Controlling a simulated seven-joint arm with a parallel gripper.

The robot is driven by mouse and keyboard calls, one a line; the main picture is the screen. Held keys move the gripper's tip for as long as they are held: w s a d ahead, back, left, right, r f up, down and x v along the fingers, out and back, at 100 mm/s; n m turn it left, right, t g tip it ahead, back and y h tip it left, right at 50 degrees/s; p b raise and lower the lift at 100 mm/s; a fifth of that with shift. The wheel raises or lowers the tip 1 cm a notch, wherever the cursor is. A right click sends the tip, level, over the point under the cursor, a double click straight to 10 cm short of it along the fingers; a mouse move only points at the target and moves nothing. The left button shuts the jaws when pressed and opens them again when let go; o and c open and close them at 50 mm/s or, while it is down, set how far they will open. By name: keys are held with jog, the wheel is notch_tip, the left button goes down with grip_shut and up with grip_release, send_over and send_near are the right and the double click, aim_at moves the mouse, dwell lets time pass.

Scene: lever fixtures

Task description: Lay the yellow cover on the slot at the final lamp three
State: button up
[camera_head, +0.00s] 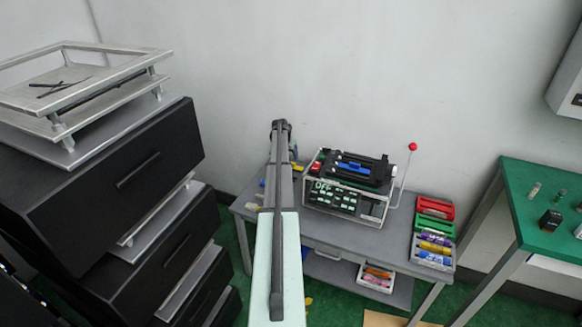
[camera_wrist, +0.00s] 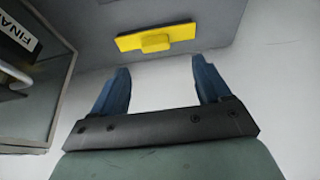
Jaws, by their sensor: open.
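The yellow cover (camera_wrist: 155,40), a flat plate with a raised block, shows at the top of the wrist view against a grey surface. My gripper (camera_wrist: 160,82) has its two blue fingers apart with nothing between them; the cover lies beyond the fingertips, apart from them. In the head view my arm hides the gripper and most of the area behind it. The box-shaped fixture (camera_head: 345,200) stands on the grey table, with dark panels on its front and an "OFF" marking. I cannot make out the slot or lamp three.
A red-knobbed lever (camera_head: 412,147) rises right of the fixture. A tray (camera_head: 419,240) of coloured items sits at the right of the grey table (camera_head: 320,233). Black drawers (camera_head: 120,190) stand left, and a green-topped table (camera_head: 545,200) stands right.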

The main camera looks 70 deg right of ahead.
jog(key=shift+s+x, duration=0.15)
jog(key=shift+x, duration=1.65)
jog(key=shift+s+x, duration=0.15)
jog(key=shift+x, duration=1.6)
jog(key=shift+a, duration=0.1)
jog(key=shift+c, duration=0.2)
jog(key=c, duration=1.1)
